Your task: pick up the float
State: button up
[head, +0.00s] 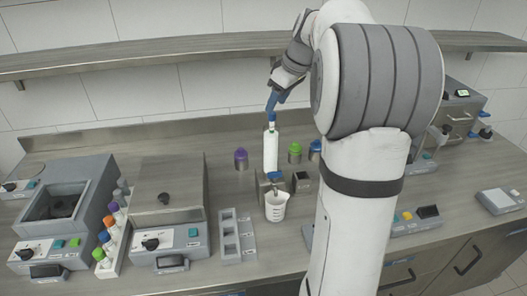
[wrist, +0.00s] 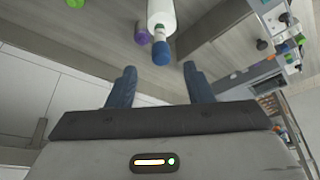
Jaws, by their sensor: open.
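No part is marked as the float, so I cannot tell for sure which thing it is. An upright white cylinder with a blue top (head: 270,153) stands behind the white measuring cup (head: 276,208). In the wrist view its blue top (wrist: 161,54) lies just beyond my fingertips and roughly between them. My gripper (head: 273,101) is above this blue top, with its blue fingers pointing down. In the wrist view my gripper (wrist: 160,69) is open, with nothing between the fingers. A small blue part (head: 274,176) sits just above the cup. The cup's inside is hidden.
Purple (head: 241,158), green (head: 295,152) and blue (head: 315,149) capped items stand near the cylinder. A grey slotted block (head: 238,236) and a rack of colored-capped tubes (head: 108,240) are to the left. A metal shelf (head: 150,52) runs along the wall behind.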

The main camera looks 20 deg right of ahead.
aim_at(272, 115)
jog(key=p+x, duration=0.1)
jog(key=x, duration=0.5)
jog(key=shift+s+f, duration=0.1)
jog(key=shift+d, duration=0.1)
jog(key=shift+c, duration=0.6)
grip_shut()
